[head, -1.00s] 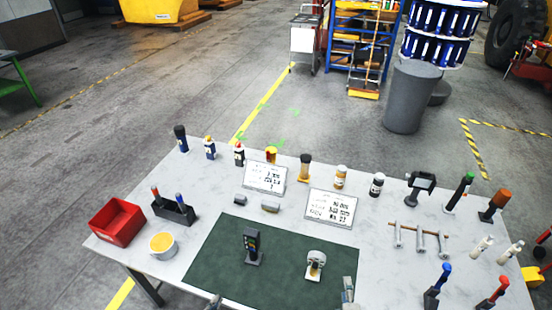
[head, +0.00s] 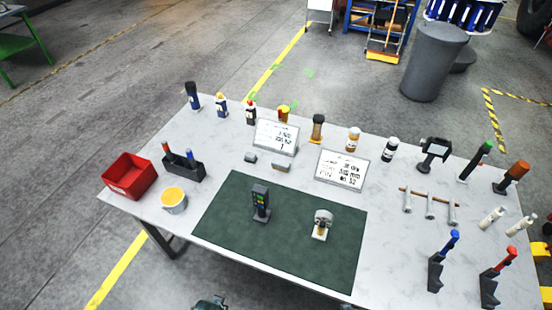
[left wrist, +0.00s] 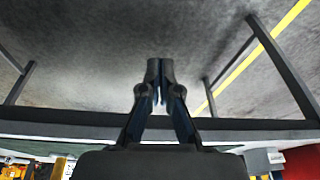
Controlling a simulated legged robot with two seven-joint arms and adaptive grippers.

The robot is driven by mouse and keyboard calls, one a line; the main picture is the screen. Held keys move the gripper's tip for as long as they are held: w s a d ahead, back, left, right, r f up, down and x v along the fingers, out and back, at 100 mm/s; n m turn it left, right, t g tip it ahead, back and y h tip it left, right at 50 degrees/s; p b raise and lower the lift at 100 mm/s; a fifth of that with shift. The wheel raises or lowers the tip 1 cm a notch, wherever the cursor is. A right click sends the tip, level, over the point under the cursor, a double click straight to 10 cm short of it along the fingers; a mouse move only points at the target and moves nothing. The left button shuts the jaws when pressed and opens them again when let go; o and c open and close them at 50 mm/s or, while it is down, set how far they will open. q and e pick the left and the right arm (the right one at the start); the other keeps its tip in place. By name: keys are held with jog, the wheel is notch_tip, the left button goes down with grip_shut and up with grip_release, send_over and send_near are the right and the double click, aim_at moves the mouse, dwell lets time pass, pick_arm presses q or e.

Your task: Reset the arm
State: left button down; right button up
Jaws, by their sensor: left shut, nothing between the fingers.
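My left gripper (left wrist: 160,90) is in the middle of the left wrist view, its two fingers together with nothing between them. In the head view only a part of it (head: 210,303) shows at the bottom edge, in front of the table and off the green mat (head: 220,222). Of my right gripper only a small sliver (head: 346,306) shows at the bottom edge of the head view, so its fingers cannot be made out. Neither gripper touches anything that I can see.
The white table (head: 125,204) carries a dark handheld device (head: 261,203) and a small white-topped item (head: 322,225) on the mat. A red bin (head: 129,177) and a yellow-filled cup (head: 174,201) stand left. Tools line the right side. Floor in front is clear.

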pick_arm(q)
jog(key=s+a+f+g+b, duration=0.15)
jog(key=s+f, duration=0.25)
jog(key=f, duration=1)
jog(key=s+a+f+b, duration=0.1)
jog(key=s+f+b, duration=0.25)
jog(key=f, duration=1.05)
pick_arm(e)
jog(key=s+f+g, duration=0.1)
jog(key=s+f, duration=0.3)
jog(key=f, duration=1)
jog(key=s+f, duration=0.4)
jog(key=f, duration=1)
pick_arm(q)
jog(key=s+a+f+b, duration=0.1)
jog(key=s+f+b, duration=0.1)
jog(key=s+f, duration=0.9)
jog(key=s, duration=0.2)
jog(key=shift+s, duration=0.4)
pick_arm(e)
jog(key=s+d+f+g, duration=0.1)
jog(key=s+d+f, duration=0.2)
jog(key=s+f, duration=0.8)
jog(key=shift+s, duration=1.15)
pick_arm(q)
jog(key=shift+a+g, duration=0.2)
jog(key=shift+g, duration=0.05)
